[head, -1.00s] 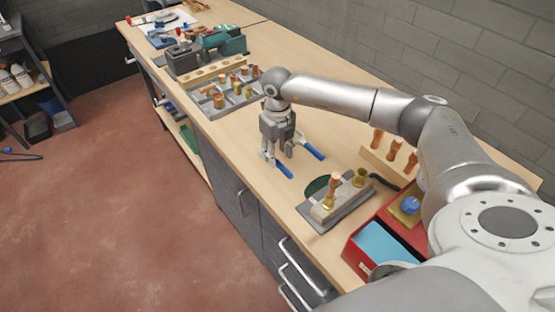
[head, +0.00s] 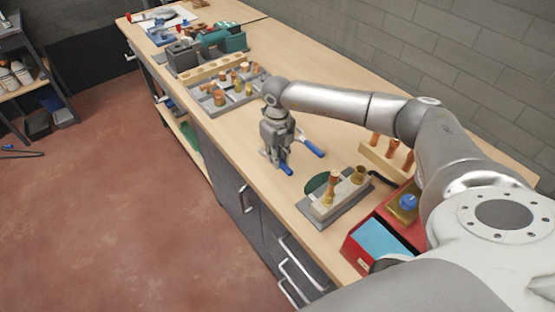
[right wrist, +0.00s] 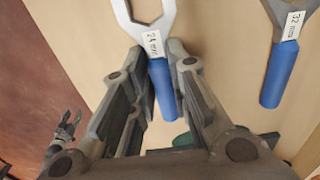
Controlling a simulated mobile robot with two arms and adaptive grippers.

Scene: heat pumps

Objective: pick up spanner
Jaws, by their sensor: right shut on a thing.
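A spanner with a blue handle (head: 286,168) and a 24 mm label is on the workbench. It also shows in the right wrist view (right wrist: 162,88), its grey open jaw toward the top. My right gripper (head: 276,160) is low over the bench, its fingers shut on this blue handle. In the right wrist view the fingers (right wrist: 158,85) lie on both sides of the handle. A second blue-handled spanner (head: 312,148), labelled 32 mm, lies to the right, apart from the gripper (right wrist: 282,72). My left gripper (right wrist: 66,128) shows small over the floor in the right wrist view, its fingers apart.
A grey block with brass and copper fittings (head: 340,197) stands nearer on the bench, beside a red box (head: 362,262). A grey tray of fittings (head: 228,98) lies farther back. A wooden rack (head: 380,158) stands right. Bare bench lies left of the gripper.

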